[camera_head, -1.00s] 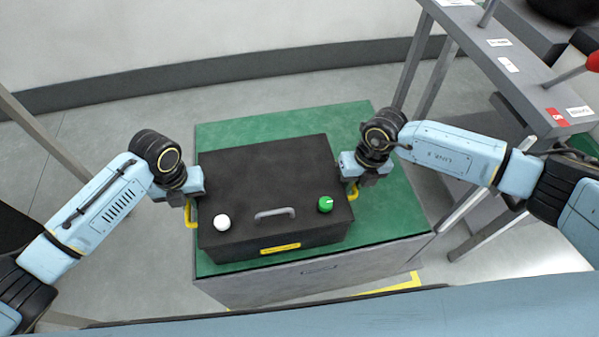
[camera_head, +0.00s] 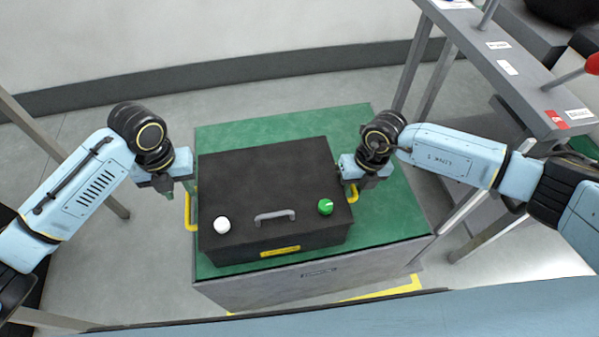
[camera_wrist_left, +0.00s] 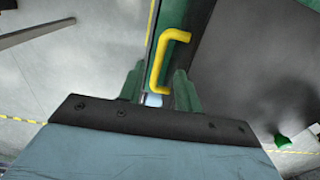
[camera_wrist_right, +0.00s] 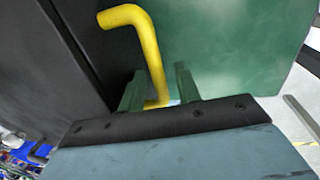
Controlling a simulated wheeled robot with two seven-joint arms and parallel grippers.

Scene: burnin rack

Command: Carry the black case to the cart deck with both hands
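The black case (camera_head: 265,180) sits flat on a green top (camera_head: 400,205) of a grey block-like stand. It has a white knob (camera_head: 222,224), a green knob (camera_head: 325,206) and a grey handle on its lid. A yellow side handle (camera_head: 188,210) is on its left; another (camera_head: 352,192) is on its right. My left gripper (camera_head: 178,186) is open just left of the left handle, which shows ahead of the fingers in the left wrist view (camera_wrist_left: 168,60). My right gripper (camera_head: 358,184) is open at the right handle; in the right wrist view the handle (camera_wrist_right: 150,55) reaches between the fingers.
A grey rack frame (camera_head: 520,90) with labels stands at the right, close to my right arm. A yellow floor marking (camera_head: 385,290) runs along the stand's base. Bare floor lies left of the stand. No separate cart deck is identifiable.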

